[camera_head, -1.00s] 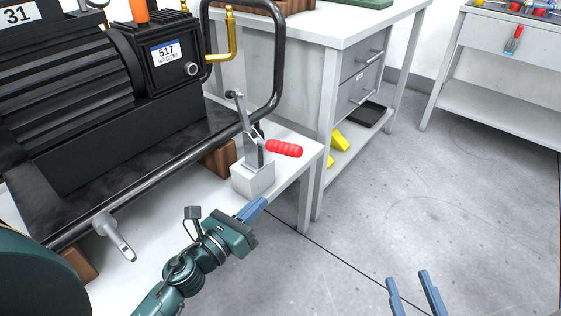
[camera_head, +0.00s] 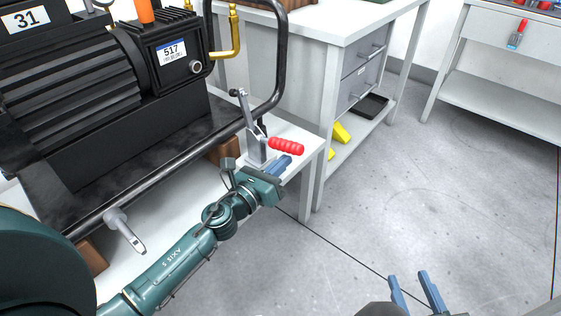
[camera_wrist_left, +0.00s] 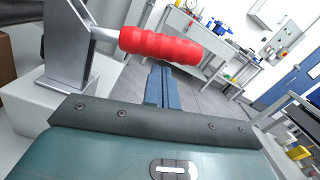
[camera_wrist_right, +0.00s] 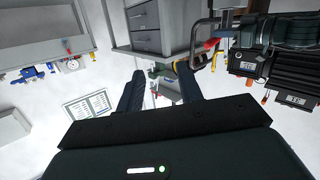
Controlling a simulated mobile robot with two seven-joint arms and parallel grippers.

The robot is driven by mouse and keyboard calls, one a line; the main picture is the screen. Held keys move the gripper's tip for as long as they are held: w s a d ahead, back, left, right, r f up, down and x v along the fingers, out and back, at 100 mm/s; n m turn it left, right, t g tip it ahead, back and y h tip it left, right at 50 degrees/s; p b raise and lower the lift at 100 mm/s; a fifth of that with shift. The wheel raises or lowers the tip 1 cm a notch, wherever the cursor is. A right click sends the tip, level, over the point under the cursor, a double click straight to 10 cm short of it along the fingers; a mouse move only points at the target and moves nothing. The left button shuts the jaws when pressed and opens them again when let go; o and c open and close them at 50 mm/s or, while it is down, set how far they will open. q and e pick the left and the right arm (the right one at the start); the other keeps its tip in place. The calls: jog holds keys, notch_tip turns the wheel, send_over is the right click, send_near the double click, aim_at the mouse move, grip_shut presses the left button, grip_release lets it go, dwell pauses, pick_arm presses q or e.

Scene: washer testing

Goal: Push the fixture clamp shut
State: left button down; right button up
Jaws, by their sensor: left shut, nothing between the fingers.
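The fixture clamp (camera_head: 254,140) stands on a pale block at the corner of the white bench, beside the black machine. Its metal arm points up and its red handle (camera_head: 286,147) sticks out to the right. My left gripper (camera_head: 283,164) is shut and empty, just below the red handle. In the left wrist view the red handle (camera_wrist_left: 162,45) crosses above the shut left fingers (camera_wrist_left: 161,88); I cannot tell whether they touch. My right gripper (camera_head: 414,290) is open and empty over the floor at the bottom, and its spread fingers show in the right wrist view (camera_wrist_right: 160,92).
The black machine (camera_head: 90,90) with a bent black tube frame fills the left. A grey T-handle (camera_head: 126,230) projects from its front. A drawer bench (camera_head: 345,60) stands behind the clamp. The floor to the right is clear.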

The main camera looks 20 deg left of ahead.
pick_arm(q)
jog(key=shift+r, duration=0.1)
jog(key=shift+r+n+p, duration=0.2)
jog(key=shift+n+p, duration=0.1)
jog(key=shift+p, duration=0.1)
pick_arm(e)
jog(key=shift+g, duration=0.3)
